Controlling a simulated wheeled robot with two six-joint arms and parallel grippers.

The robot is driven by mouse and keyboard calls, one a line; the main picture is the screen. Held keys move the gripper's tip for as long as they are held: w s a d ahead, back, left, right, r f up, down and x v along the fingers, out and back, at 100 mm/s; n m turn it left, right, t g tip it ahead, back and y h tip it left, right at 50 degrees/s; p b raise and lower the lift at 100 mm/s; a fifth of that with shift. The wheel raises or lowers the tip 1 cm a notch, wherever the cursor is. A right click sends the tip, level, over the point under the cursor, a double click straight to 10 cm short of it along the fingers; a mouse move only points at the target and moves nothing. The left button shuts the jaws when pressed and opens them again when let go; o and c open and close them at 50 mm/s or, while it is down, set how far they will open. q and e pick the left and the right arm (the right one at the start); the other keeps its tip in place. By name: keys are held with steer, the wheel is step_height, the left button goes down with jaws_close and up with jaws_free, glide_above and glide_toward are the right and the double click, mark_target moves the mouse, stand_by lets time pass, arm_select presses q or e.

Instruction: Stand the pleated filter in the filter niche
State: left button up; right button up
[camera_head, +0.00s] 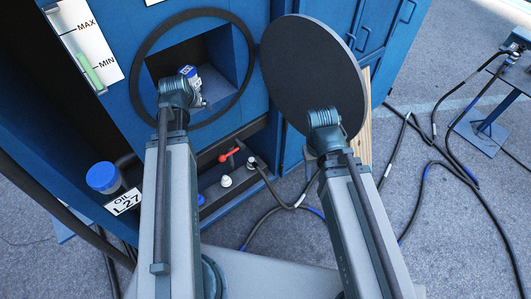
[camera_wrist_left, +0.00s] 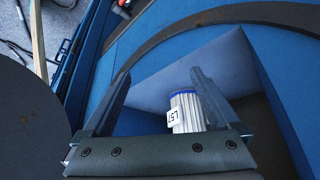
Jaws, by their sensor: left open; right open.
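The pleated filter (camera_head: 187,71) has a blue cap and a pale ribbed body. It is in the filter niche (camera_head: 222,52), the square recess behind the dark ring on the blue cabinet. In the left wrist view the filter (camera_wrist_left: 187,112) looks upright, with an L57 label; its base is hidden behind my gripper. My left gripper (camera_wrist_left: 160,76) is open, its fingers spread, at the niche mouth; the filter shows between them, nearer the right finger. In the head view my left gripper (camera_head: 190,95) partly covers the filter. My right gripper (camera_head: 325,122) is open, in front of the round cover.
The dark round cover (camera_head: 312,72) is swung open right of the niche. A red-handled valve (camera_head: 228,155) and fittings sit below. A blue-capped oil filler (camera_head: 102,178) is at left. Cables (camera_head: 430,165) run over the floor at right.

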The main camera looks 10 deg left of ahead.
arm_select(q)
steer(key=s+d+f+m+g, duration=0.1)
steer(key=s+d, duration=0.4)
steer(key=d, duration=0.5)
steer(key=s+d+m+g, duration=0.3)
steer(key=s+d, duration=0.2)
steer(key=d, duration=0.5)
steer(key=s+d+f+m+g, duration=0.1)
steer(key=s+d, duration=0.4)
steer(key=d, duration=0.5)
steer(key=shift+f+m+g, duration=0.35)
steer(key=shift+m+g, duration=0.15)
steer(key=shift+m, duration=0.1)
steer(key=shift+c, duration=0.3)
